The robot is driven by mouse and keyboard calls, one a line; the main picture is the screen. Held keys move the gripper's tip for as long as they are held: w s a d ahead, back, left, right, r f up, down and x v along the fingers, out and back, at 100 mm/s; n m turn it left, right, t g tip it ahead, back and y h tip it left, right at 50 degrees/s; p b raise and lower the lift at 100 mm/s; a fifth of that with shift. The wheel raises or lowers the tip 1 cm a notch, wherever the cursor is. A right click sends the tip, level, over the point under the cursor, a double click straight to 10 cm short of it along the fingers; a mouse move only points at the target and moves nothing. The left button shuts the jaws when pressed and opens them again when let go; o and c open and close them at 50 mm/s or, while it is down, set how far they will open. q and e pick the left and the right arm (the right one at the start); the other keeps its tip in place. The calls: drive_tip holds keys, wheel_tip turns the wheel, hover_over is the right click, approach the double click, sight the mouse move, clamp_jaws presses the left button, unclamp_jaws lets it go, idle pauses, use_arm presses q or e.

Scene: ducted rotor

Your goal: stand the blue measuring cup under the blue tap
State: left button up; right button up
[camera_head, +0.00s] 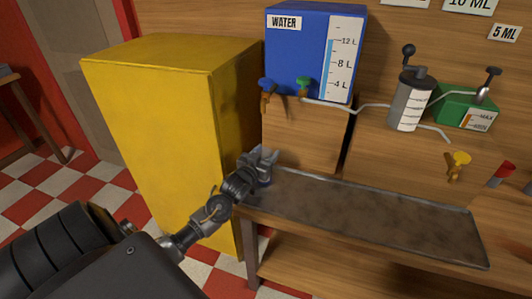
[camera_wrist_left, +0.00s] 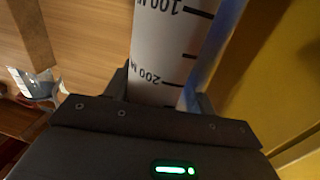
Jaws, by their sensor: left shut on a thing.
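The blue tap (camera_head: 265,86) has a blue handle and a brass spout and sits at the lower left of the blue water tank (camera_head: 300,50). My left gripper (camera_head: 264,160) is below the tap, at the left end of the metal tray. It is shut on the blue measuring cup (camera_wrist_left: 162,45), whose white scale with 100 and 200 ML marks and blue edge fill the middle of the left wrist view. In the head view the gripper mostly hides the cup; I cannot tell whether it touches the tray. My right gripper is not in view.
The stained metal tray (camera_head: 370,220) lies bare along the wooden bench. A yellow cabinet (camera_head: 165,110) stands close to the left of my gripper. A green tap (camera_head: 303,86) sits beside the blue one. A grey cylinder (camera_head: 408,105), a green tank (camera_head: 455,108) and a yellow tap (camera_head: 458,162) are further right.

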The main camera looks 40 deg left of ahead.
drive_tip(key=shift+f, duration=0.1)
use_arm(q)
drive_tip(key=o, duration=0.6)
drive_tip(key=shift+f, duration=0.2)
drive_tip(key=shift+c, duration=0.2)
drive_tip(key=o, duration=0.5)
drive_tip(key=shift+c, duration=0.2)
drive_tip(key=shift+r, duration=0.2)
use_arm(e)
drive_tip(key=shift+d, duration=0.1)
